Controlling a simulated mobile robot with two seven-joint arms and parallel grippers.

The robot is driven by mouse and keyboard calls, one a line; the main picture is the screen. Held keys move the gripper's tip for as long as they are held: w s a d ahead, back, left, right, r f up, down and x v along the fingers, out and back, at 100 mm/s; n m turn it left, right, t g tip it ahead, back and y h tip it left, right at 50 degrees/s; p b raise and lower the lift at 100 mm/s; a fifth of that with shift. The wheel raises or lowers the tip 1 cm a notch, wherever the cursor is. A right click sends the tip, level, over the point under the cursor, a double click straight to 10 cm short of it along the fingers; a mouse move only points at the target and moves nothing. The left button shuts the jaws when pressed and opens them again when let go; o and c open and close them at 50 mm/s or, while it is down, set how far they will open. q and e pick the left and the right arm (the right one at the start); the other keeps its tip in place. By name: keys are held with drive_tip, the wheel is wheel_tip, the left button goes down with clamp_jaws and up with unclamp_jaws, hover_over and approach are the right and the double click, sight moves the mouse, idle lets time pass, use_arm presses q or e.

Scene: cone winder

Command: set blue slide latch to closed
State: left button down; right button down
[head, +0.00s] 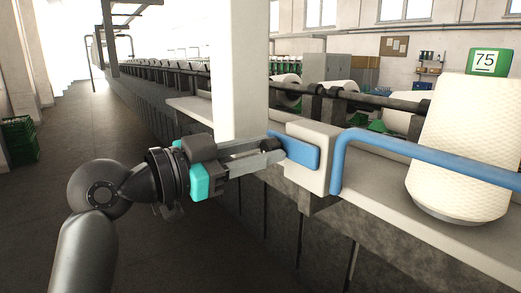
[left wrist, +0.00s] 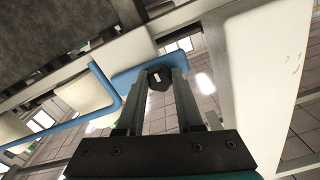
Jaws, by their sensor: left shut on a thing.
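The blue slide latch (head: 297,150) is a flat blue bar that sticks out to the left from a white block (head: 318,165) in the head view. In the left wrist view the blue latch (left wrist: 128,78) runs across behind my fingertips. A dark knob (left wrist: 158,78) with a small pale mark sits between the fingers. My left gripper (head: 272,150) reaches in from the left and is shut on the latch at this knob. My right gripper is not in view.
A white post (head: 240,70) rises just behind my left gripper. A blue rail (head: 430,155) runs right from beside the block. A large cream yarn cone (head: 465,150) stands on the pale ledge (head: 385,190) at right. The dark floor (head: 90,140) at left is open.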

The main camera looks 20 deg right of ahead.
sight(304, 157)
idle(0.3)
use_arm(q)
drive_tip(key=s, duration=0.1)
drive_tip(key=s+d, duration=0.1)
drive_tip(key=s, duration=0.1)
drive_tip(key=s+p, duration=0.1)
drive_tip(key=shift+s+d, duration=0.25)
drive_tip(key=shift+d, duration=0.05)
drive_tip(key=shift+s+d, duration=0.1)
drive_tip(key=shift+s, duration=0.15)
drive_tip(key=c, duration=0.6)
unclamp_jaws()
drive_tip(key=shift+s, duration=0.15)
drive_tip(key=shift+o, duration=0.3)
